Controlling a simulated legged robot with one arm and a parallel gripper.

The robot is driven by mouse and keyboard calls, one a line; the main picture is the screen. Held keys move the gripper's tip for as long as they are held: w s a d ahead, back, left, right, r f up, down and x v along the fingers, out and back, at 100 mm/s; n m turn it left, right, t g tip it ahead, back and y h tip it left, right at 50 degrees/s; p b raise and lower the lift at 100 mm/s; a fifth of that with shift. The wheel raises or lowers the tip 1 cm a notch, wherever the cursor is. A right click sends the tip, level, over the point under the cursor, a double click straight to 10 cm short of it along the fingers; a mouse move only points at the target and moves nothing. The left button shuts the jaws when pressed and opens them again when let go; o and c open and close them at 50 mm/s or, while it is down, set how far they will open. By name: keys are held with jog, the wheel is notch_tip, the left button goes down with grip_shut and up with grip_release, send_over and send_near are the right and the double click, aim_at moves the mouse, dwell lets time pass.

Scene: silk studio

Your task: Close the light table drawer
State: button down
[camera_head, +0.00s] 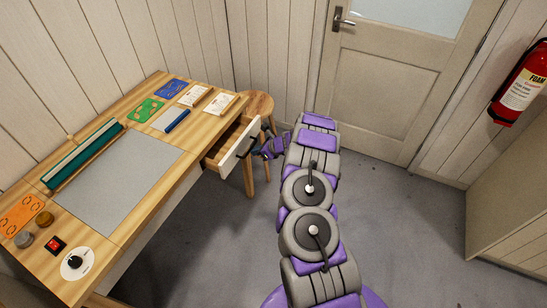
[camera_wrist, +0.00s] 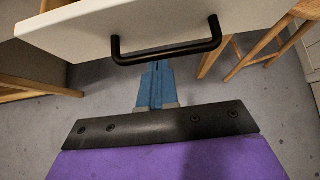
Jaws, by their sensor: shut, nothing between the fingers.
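The light table (camera_head: 110,184) is a wooden desk with a grey panel, at the left in the head view. Its drawer (camera_head: 236,148) stands open at the far right end, with a white front and a black handle. In the wrist view the white drawer front (camera_wrist: 85,32) spans the top, and the black bar handle (camera_wrist: 168,53) hangs below its upper edge. My gripper (camera_head: 262,153) is at the drawer front in the head view. In the wrist view its blue fingers (camera_wrist: 157,85) are together, empty, with their tips at or just under the handle. Whether they touch it is unclear.
A round wooden stool (camera_head: 258,104) stands behind the drawer. Cards and small items lie on the desk. A closed door (camera_head: 385,90) is at the back, a fire extinguisher (camera_head: 520,88) on the right wall and a cabinet (camera_head: 510,215) below. The grey floor (camera_head: 410,230) is clear.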

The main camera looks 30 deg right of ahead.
aim_at(242, 142)
jog(key=w+a, duration=0.1)
jog(key=w, duration=0.1)
jog(key=w+a, duration=0.4)
jog(key=w, duration=0.1)
jog(key=shift+a+p, duration=0.25)
jog(key=shift+p, duration=0.1)
jog(key=shift+w+a+r, duration=0.1)
jog(key=shift+w+r, duration=0.05)
jog(key=shift+w, duration=0.05)
jog(key=shift+a, duration=0.15)
